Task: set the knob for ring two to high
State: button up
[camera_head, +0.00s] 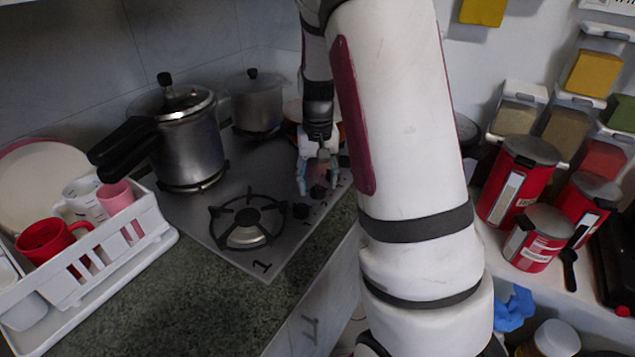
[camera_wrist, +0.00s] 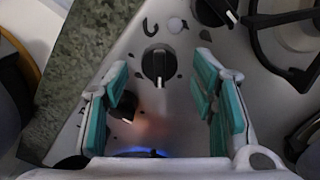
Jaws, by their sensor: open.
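Black stove knobs sit in a row on the grey hob panel; in the head view one knob (camera_head: 300,210) is clear and another (camera_head: 318,192) is just below my gripper (camera_head: 318,180). In the wrist view my gripper (camera_wrist: 160,88) is open, with teal pads on both sides. A knob (camera_wrist: 158,65) with a pale pointer line lies between and just beyond the fingertips, apparently untouched. Another knob (camera_wrist: 125,105) is by the left finger, and a third knob (camera_wrist: 215,12) is at the top. I cannot tell from the markings which knob is ring two's.
A front burner (camera_head: 247,222) is bare, with "1" printed near it. A pressure cooker (camera_head: 183,130) and a grey pot (camera_head: 256,105) stand behind. A dish rack (camera_head: 95,270) with cups is at left. Red canisters (camera_head: 520,180) and spice dispensers (camera_head: 515,110) are at right.

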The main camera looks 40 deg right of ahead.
aim_at(318, 186)
notch_tip(318, 186, up, 11)
dwell(0.3)
dwell(0.5)
